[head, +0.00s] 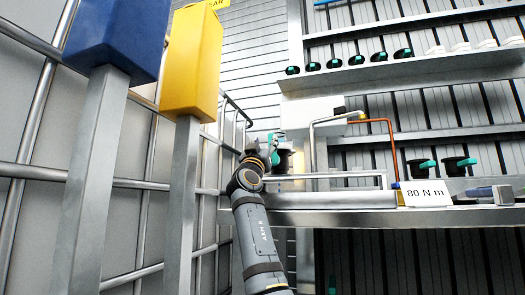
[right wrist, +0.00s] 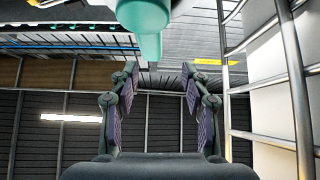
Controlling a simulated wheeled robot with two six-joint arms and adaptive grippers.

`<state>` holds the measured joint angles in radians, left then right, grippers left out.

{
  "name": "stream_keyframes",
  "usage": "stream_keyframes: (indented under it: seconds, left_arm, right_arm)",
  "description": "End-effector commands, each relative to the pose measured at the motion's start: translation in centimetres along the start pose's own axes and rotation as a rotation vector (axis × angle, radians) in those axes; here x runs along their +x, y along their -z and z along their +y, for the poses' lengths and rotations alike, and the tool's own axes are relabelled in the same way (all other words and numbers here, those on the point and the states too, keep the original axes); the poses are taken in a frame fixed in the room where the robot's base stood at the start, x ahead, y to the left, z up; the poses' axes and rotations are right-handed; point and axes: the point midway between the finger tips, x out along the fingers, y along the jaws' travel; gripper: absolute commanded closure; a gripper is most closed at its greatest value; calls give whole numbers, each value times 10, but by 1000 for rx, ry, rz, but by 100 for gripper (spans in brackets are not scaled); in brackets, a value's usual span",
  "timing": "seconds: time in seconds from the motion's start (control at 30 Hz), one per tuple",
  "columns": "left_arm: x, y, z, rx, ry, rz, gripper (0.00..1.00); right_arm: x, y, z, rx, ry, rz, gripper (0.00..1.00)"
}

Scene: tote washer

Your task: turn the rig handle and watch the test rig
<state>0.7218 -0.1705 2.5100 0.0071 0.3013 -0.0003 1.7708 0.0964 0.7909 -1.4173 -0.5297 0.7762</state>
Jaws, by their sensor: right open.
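My right gripper (head: 266,150) is at the left end of the rig bench in the head view, small and partly merged with what lies behind it. A teal handle (head: 276,148), which looks like the rig handle, shows beside its fingers. In the right wrist view the gripper (right wrist: 160,82) is open, with nothing between its fingers. The teal handle (right wrist: 148,25) hangs in from the top edge there, above the finger gap; I cannot tell if they touch. The test rig (head: 310,113) is a pale box with pipes on the bench. My left gripper is out of view.
A blue block (head: 117,38) and a yellow block (head: 192,62) on metal posts stand at left, before a rail fence (head: 30,172). The bench (head: 400,217) bears an "80 N m" sign (head: 426,194) and black-and-teal valves (head: 421,167). Shelves (head: 400,70) rise behind.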

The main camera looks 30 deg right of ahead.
Motion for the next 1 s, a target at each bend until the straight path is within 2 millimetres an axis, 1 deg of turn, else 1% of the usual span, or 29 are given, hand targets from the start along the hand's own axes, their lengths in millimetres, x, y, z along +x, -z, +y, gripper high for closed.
stream_keyframes:
  seconds: [0.03,0.1,0.3,0.63,0.8,0.97,1.0]
  left_arm:
    - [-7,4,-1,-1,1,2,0]
    - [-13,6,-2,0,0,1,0]
    - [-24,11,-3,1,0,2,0]
    - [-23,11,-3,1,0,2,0]
    - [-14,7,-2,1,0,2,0]
    - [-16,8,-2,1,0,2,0]
    - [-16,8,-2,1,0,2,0]
  right_arm:
    - [-7,-4,-1,0,0,-2,53]
    - [-13,-5,-1,2,0,-2,53]
    - [-25,-6,-3,0,2,-5,53]
    - [-25,-2,-1,0,1,-3,53]
    - [-23,-1,-1,0,1,-3,53]
    - [-24,-2,-1,0,1,-2,53]
    - [-24,-2,-1,0,1,-2,58]
